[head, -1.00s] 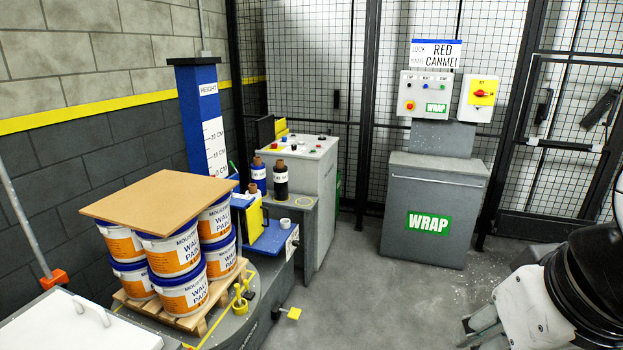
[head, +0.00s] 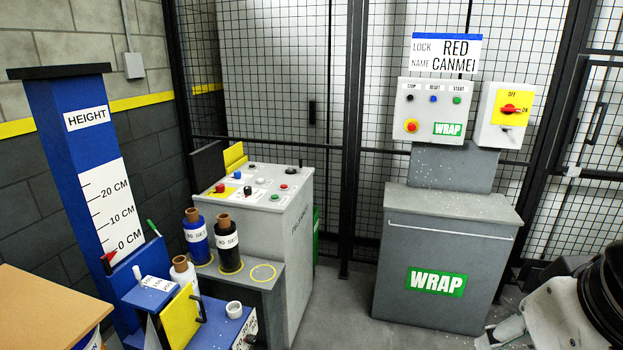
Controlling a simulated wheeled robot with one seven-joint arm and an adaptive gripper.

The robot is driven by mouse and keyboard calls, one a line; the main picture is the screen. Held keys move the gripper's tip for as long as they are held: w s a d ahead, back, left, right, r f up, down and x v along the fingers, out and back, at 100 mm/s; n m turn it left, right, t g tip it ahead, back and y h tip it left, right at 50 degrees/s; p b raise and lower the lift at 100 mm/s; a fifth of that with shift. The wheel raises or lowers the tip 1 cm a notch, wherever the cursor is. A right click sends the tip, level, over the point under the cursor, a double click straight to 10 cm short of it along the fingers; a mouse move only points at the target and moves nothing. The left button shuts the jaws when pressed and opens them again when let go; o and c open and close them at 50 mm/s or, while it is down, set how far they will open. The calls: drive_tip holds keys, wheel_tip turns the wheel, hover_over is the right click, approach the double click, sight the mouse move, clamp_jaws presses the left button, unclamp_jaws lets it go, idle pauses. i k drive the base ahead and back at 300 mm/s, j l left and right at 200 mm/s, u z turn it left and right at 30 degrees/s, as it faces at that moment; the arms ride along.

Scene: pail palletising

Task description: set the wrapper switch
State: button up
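The wrapper switch (head: 509,109) is a red rotary handle on a yellow plate marked OFF at the top and ON at the right. It sits on a white box (head: 497,134) at the right of the wrap station. The red handle appears to lie roughly sideways, toward ON. Beside it is the wrap control panel (head: 432,112) with STOP, RESET and START buttons and a red emergency button on yellow. My arm shows at the lower right, well below and apart from the switch. My gripper's fingers are not clearly in view.
The grey WRAP cabinet (head: 447,245) stands below the panel. A sign (head: 446,54) above reads LOCK NAME RED CANMEI. A grey button console (head: 262,200), film rolls (head: 226,243) and a blue height post (head: 85,165) stand left. Mesh fencing (head: 275,70) closes the back. Some floor is clear between console and cabinet.

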sight(219, 188)
drive_tip(key=i+u, duration=0.1)
drive_tip(key=i, duration=0.5)
drive_tip(key=i+l+u, duration=0.15)
drive_tip(key=i, duration=0.45)
drive_tip(key=i+l+u, duration=0.1)
drive_tip(key=i, duration=0.5)
drive_tip(key=i+l+u, duration=0.2)
drive_tip(key=i+u, duration=0.3)
drive_tip(key=i+l+u, duration=0.3)
drive_tip(key=u, duration=0.2)
drive_tip(key=i+l+u, duration=0.3)
drive_tip(key=l+u, duration=0.2)
